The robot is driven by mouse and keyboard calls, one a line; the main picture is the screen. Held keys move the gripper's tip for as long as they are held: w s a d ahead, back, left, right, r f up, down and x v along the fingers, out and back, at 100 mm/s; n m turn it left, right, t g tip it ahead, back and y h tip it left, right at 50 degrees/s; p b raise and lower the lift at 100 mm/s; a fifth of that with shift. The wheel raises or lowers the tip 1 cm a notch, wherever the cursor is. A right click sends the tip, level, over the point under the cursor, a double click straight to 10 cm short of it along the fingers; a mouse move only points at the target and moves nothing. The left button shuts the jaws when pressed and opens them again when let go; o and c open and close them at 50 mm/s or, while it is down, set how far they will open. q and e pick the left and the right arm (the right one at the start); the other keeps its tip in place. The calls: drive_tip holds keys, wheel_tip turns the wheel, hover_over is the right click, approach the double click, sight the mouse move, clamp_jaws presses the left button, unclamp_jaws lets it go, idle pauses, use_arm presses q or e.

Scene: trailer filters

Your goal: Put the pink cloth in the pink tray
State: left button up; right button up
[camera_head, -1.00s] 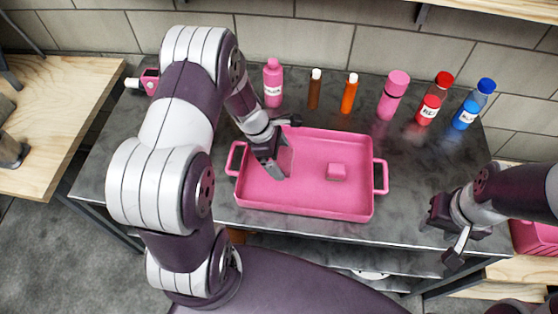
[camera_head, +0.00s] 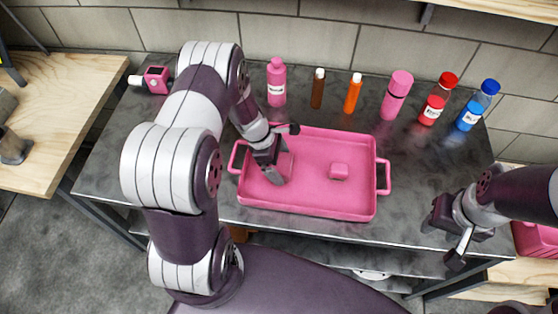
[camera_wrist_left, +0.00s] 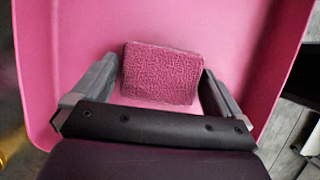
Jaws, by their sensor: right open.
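The pink tray (camera_head: 320,202) lies on the dark table, with a handle at each end. My left gripper (camera_head: 280,170) is inside its left part, pointing down. The left gripper (camera_wrist_left: 160,78) hides part of the tray. My right gripper (camera_head: 447,232) is open and empty at the table's front right.
Along the back stand a pink bottle (camera_head: 276,82), a brown bottle (camera_head: 318,88), an orange bottle (camera_head: 353,94), another pink bottle (camera_head: 396,95), a red-capped bottle (camera_head: 437,100) and a blue-capped bottle (camera_head: 477,105). A pink device (camera_head: 156,80) stands at the back left.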

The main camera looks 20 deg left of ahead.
use_arm(q)
drive_tip(key=shift+r, duration=0.25)
drive_tip(key=v, duration=1.2)
drive_tip(key=s+d+r+m+y, duration=0.2)
drive_tip(key=s+m, duration=0.3)
drive_tip(key=m, duration=0.5)
drive_tip(key=s+d+r+m+y, duration=0.2)
drive_tip(key=s+d+r+m, duration=0.2)
drive_tip(key=m, duration=0.7)
drive_tip(key=shift+s+d+r, duration=0.35)
drive_tip(key=shift+s+r, duration=0.45)
drive_tip(key=shift+s, duration=0.1)
